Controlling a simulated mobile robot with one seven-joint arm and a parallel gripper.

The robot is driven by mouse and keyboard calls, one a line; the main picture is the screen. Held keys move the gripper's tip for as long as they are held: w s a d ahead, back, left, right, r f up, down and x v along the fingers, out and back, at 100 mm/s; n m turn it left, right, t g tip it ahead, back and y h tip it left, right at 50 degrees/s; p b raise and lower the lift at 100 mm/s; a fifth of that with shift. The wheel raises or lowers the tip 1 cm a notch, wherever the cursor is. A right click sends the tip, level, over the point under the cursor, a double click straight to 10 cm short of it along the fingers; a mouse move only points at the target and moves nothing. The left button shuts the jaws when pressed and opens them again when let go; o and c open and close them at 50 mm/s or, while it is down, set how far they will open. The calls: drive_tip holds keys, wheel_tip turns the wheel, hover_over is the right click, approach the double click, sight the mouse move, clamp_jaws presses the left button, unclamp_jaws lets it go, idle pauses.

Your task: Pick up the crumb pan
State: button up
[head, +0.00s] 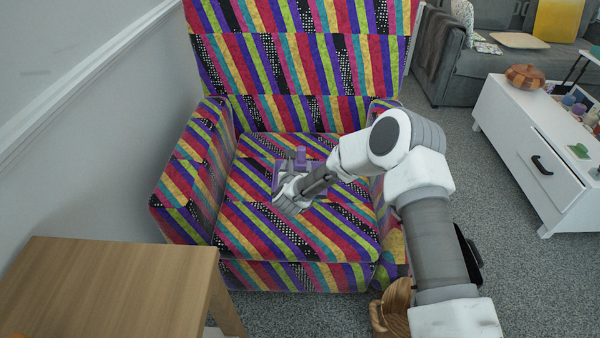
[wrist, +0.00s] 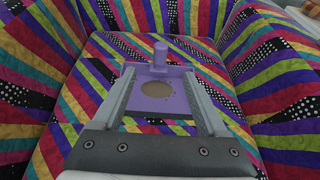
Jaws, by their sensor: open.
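The crumb pan is a purple, flat, squarish pan with a short upright-looking handle at its far end and a round brown patch in its middle. It rests on the striped armchair seat, and in the wrist view the crumb pan (wrist: 176,105) shows between my two fingers. In the head view the crumb pan (head: 300,155) shows just past my gripper (head: 284,180), which partly hides it. In the wrist view my gripper (wrist: 160,76) is open, with a finger along each side of the pan. I cannot tell whether the fingers touch it.
The armchair (head: 300,240) has raised arms and a back around the seat. A wooden table (head: 120,285) stands at the front left, and a wicker basket (head: 392,305) at the chair's front right. A white cabinet (head: 540,150) and a grey sofa (head: 470,75) stand at right.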

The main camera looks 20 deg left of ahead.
sight(301, 151)
drive_tip(key=b+x, duration=0.3)
drive_tip(key=x, duration=0.9)
drive_tip(key=shift+d+f+b, duration=0.1)
drive_tip(key=shift+b, duration=0.25)
drive_tip(key=shift+f+b+x, duration=0.25)
drive_tip(key=shift+b+x, duration=0.8)
drive_tip(key=shift+x, duration=0.65)
drive_tip(key=shift+w+f+b, duration=0.2)
drive_tip(key=shift+w+b, duration=0.1)
drive_tip(key=shift+w, duration=0.4)
drive_tip(key=shift+c, duration=0.2)
clamp_jaws()
